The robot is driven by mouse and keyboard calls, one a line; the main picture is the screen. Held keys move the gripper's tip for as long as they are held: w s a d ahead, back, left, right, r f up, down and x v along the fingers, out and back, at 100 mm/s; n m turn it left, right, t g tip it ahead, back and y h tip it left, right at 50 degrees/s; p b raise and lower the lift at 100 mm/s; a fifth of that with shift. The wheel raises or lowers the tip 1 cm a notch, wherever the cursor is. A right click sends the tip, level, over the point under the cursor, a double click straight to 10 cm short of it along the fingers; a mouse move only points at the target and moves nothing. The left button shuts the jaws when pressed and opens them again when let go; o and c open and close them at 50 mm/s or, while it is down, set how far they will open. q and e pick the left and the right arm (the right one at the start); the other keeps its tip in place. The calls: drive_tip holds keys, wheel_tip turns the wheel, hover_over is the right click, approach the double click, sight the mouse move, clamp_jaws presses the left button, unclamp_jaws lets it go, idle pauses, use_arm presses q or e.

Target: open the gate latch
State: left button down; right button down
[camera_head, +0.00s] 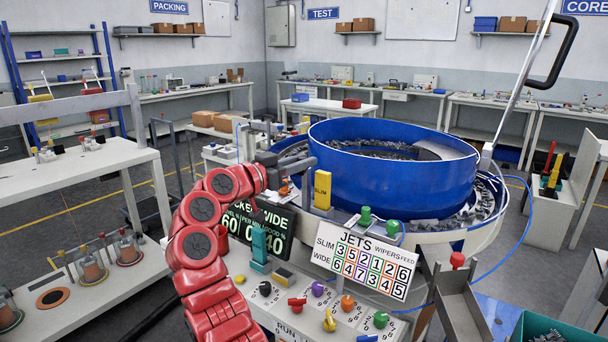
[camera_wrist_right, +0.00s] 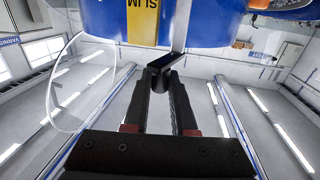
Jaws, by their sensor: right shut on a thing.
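My right gripper (camera_head: 300,162) reaches the near-left side of the large blue bowl (camera_head: 395,182) in the head view, at the end of my red arm. In the right wrist view my right gripper (camera_wrist_right: 161,92) has its two dark fingers shut on a small black handle (camera_wrist_right: 165,62), which I take for the gate latch. A thin metal bar runs up from this handle along the blue bowl wall. A yellow SLIM plate (camera_head: 322,189) stands just right of the gripper. My gripper hides most of the latch in the head view. My left gripper is not in view.
A JETS number board (camera_head: 363,262) and a control panel with coloured knobs (camera_head: 325,312) stand in front of the bowl. A dark display (camera_head: 258,228) is partly behind my arm. A metal chute (camera_head: 458,307) is at the right. A white table (camera_head: 80,175) is at the left.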

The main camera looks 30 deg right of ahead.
drive_tip(key=shift+w+a+m+g+h, duration=0.15)
drive_tip(key=shift+m+g, duration=0.2)
drive_tip(key=shift+g, duration=0.3)
drive_tip(key=shift+w+m+g+h, duration=0.15)
drive_tip(key=shift+m+g, duration=0.2)
drive_tip(key=shift+g, duration=0.3)
drive_tip(key=shift+m+g+p, duration=0.3)
drive_tip(key=shift+g+p, duration=0.1)
drive_tip(key=shift+a+f, duration=0.1)
drive_tip(key=c, duration=0.7)
unclamp_jaws()
drive_tip(key=shift+w, duration=0.15)
